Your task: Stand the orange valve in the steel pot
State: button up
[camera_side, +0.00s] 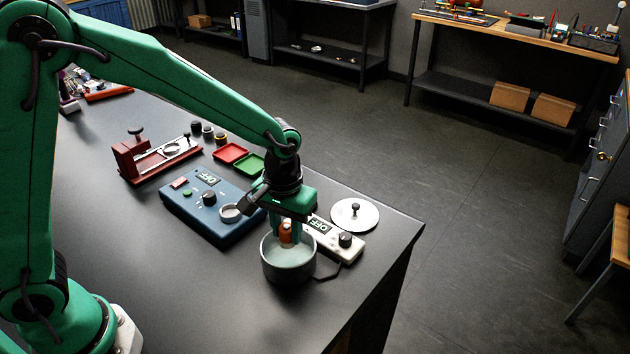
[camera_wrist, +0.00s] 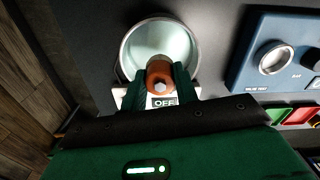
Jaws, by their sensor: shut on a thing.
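The orange valve (camera_side: 286,232) is between the fingers of my gripper (camera_side: 287,228), which is shut on it. The valve looks upright and is over the mouth of the steel pot (camera_side: 287,268), partly inside its rim. I cannot tell whether the valve touches the pot's floor.
A white unit (camera_side: 338,244) with an OFF display is just behind the pot. A pot lid (camera_side: 354,215) lies beyond it. A blue tester box (camera_side: 210,212) is to the left, with red (camera_side: 231,153) and green (camera_side: 250,164) trays behind. The table's right edge is close.

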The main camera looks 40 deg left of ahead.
jog(key=shift+f, duration=3.1)
dwell(2.0)
jog(key=o, duration=1.5)
jog(key=shift+o, duration=0.2)
jog(key=shift+r, duration=0.2)
jog(key=shift+r, duration=5.95)
